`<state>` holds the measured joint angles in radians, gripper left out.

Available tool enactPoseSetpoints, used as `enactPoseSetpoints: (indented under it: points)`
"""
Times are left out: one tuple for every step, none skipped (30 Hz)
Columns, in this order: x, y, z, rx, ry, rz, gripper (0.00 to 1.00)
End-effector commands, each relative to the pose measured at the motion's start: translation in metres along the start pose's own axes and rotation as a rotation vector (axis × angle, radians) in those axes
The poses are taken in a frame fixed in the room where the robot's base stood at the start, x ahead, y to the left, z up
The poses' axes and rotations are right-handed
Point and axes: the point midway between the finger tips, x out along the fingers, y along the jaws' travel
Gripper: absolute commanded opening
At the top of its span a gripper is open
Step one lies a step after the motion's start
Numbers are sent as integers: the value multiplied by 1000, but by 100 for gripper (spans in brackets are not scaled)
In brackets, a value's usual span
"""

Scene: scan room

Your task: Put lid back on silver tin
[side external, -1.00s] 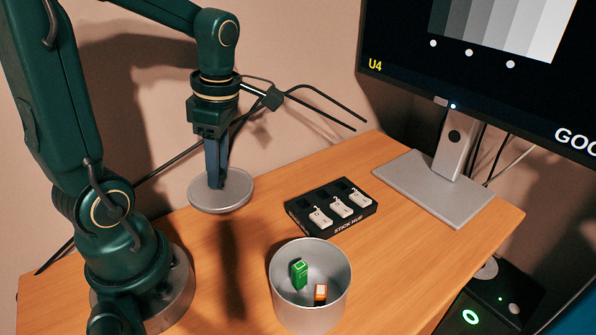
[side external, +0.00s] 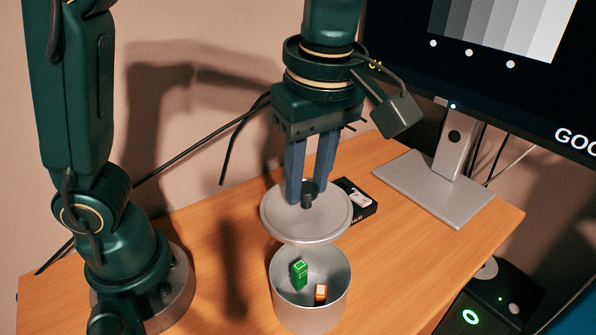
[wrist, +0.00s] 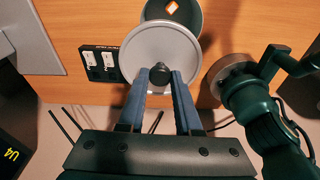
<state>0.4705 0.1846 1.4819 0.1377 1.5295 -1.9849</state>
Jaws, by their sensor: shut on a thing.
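The silver tin (side external: 310,318) stands open on the table, with a green block (side external: 299,274) and an orange-and-white block (side external: 320,292) inside. My gripper (side external: 308,195) is shut on the dark knob of the silver lid (side external: 290,226). It holds the lid roughly level above the tin's back part, apart from it, and the tin's front opening stays in view. In the wrist view the lid (wrist: 135,50) hangs from the gripper (wrist: 160,76) by its knob. The lid covers part of the tin (wrist: 190,12) there, and the orange-and-white block shows through the opening.
The black stick hub (side external: 362,208) with white sticks lies behind the lid, partly hidden. The monitor stand (side external: 432,185) is at the back right. A black box (side external: 500,300) is below the table's right edge. The table right of the tin (side external: 415,255) is clear.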

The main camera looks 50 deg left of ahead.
Motion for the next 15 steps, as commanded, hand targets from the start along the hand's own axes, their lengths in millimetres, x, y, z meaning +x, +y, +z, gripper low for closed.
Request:
enactPoseSetpoints:
  points:
    - [-2, -3, 11, 46, -1, 8, 0]
    - [-2, -4, 16, 67, -1, 12, 0]
    - [-3, -7, 22, 91, -2, 16, 0]
    - [-3, -8, 26, 106, -1, 16, 0]
    - [-3, -10, 28, 118, 0, 17, 0]
    - [-2, -12, 31, 132, 1, 16, 0]
    - [-2, -13, 33, 140, 2, 16, 0]
    - [-2, -14, 34, 145, 2, 16, 0]
    - [-1, -15, 35, 149, 2, 16, 0]
    - [0, -15, 35, 151, 3, 16, 0]
    - [1, -15, 36, 152, 3, 16, 0]
    - [3, -15, 36, 153, 3, 16, 0]
    - [4, -15, 36, 152, 3, 16, 0]
    - [7, -15, 36, 152, 3, 15, 0]
    - [10, -15, 37, 152, 3, 15, 0]
